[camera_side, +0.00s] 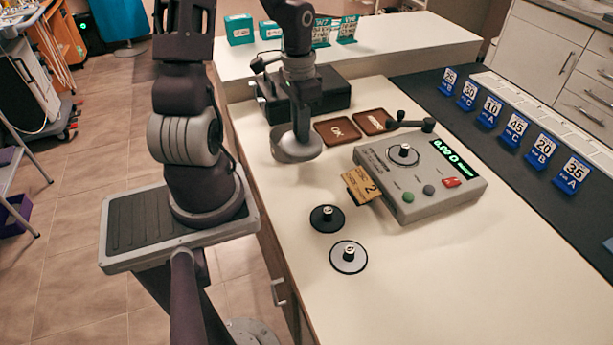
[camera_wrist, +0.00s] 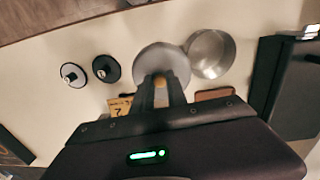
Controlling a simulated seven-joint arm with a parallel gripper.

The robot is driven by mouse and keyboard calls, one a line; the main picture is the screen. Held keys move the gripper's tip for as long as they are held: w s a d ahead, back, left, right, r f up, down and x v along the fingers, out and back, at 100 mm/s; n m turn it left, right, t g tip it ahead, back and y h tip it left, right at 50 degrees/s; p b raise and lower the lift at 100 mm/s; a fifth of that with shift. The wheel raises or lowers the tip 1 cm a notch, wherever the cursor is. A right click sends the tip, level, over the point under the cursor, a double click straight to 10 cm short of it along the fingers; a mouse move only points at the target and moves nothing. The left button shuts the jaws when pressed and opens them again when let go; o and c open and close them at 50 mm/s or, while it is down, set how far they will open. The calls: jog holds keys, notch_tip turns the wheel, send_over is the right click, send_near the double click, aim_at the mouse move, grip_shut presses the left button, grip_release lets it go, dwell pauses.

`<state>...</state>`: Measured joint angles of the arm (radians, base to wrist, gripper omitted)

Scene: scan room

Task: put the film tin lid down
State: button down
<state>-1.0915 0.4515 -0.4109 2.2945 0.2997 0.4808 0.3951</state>
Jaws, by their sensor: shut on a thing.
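The film tin lid (camera_wrist: 158,60) is a round grey disc held by its small knob between the fingers of my gripper (camera_wrist: 161,84). In the wrist view an open, empty-looking metal film tin (camera_wrist: 212,52) stands just right of the lid, its rim close to the lid's edge. In the side view my gripper (camera_side: 299,128) is low over the left part of the white counter, with the grey lid (camera_side: 296,150) under it. The tin cannot be made out separately there. I cannot tell whether the lid touches the counter.
Two knobbed discs, one black (camera_side: 327,219) and one grey (camera_side: 348,257), lie in front. A grey meter box (camera_side: 420,175) with a yellow card (camera_side: 359,187) stands right. Brown trays (camera_side: 338,132) and a black case (camera_side: 330,92) are behind.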

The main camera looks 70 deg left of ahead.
aim_at(308, 149)
jog(key=d+m, duration=0.1)
jog(key=d+f+m, duration=0.1)
jog(key=m, duration=0.1)
jog(key=d+m, duration=0.1)
jog(key=m, duration=0.1)
jog(key=shift+w+d+f, duration=0.15)
jog(key=shift+f, duration=0.25)
notch_tip(308, 149, down, 9)
jog(key=shift+r, duration=0.2)
jog(key=c, duration=1.3)
grip_release()
jog(key=shift+f, duration=0.1)
